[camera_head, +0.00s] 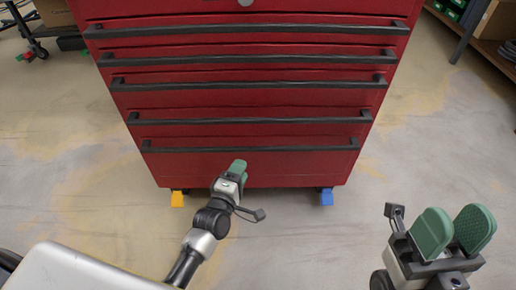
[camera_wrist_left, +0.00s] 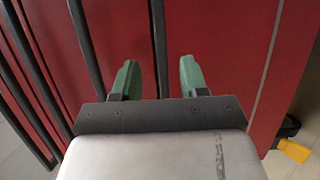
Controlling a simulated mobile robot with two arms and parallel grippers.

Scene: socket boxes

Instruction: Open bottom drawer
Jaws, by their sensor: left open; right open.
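The red tool cabinet (camera_head: 250,170) stands ahead, with several drawers that each have a long black handle. The lowest handle (camera_head: 250,149) runs across the bottom drawer, and the drawers look shut. My left gripper (camera_head: 238,167) is in front of the bottom drawer, just below that handle. In the left wrist view its green fingers (camera_wrist_left: 157,80) are apart, with a black handle (camera_wrist_left: 159,48) running between them. Whether they touch it I cannot tell. My right gripper (camera_head: 455,232) is open and empty at the lower right, away from the cabinet.
The cabinet has a yellow caster (camera_head: 178,199) and a blue caster (camera_head: 327,197) at its base. Shelving (camera_head: 487,50) stands at the upper right, and a wheeled stand (camera_head: 30,45) is at the upper left. The floor (camera_head: 330,240) before the cabinet is clear.

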